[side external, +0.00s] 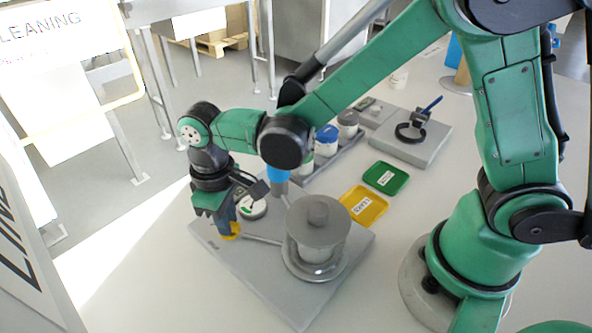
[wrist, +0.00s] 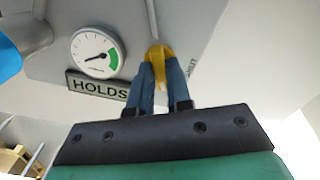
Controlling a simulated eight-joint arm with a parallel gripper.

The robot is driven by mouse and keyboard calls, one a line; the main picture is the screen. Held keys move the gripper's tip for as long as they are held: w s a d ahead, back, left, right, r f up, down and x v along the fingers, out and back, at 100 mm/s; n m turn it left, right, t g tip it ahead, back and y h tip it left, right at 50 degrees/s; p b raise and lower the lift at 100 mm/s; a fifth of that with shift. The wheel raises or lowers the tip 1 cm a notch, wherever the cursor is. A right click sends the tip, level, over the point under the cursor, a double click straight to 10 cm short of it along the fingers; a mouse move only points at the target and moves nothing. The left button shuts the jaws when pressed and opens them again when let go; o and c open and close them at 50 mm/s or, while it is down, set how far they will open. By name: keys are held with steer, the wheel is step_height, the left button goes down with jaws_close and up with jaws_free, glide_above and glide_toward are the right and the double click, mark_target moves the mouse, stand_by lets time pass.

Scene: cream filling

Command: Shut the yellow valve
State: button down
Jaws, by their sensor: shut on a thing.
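The yellow valve (side external: 231,231) is at the left part of the grey base plate (side external: 290,296), on a thin pipe that runs towards a grey lidded vessel (side external: 318,232). In the wrist view, the yellow valve (wrist: 158,58) sits at the tips of the two blue fingers. My gripper (side external: 228,224) points down at the valve and is shut on it. In the wrist view, the fingers of my gripper (wrist: 159,72) partly cover the handle. A round dial gauge (wrist: 97,52) with a green zone and a dark needle is beside the valve, above a sign reading "HOLDS".
A yellow tray (side external: 363,206) and a green tray (side external: 386,178) lie behind the vessel. Several lidded containers (side external: 327,140) stand in a rack further back. A grey block with a black ring (side external: 410,132) is at the back right.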

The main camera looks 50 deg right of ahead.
steer(key=n, duration=1.2)
steer(key=shift+n, duration=0.3)
stand_by(0.4)
steer(key=c, duration=0.8)
jaws_free()
steer(key=shift+r, duration=0.1)
steer(key=shift+r, duration=2.7)
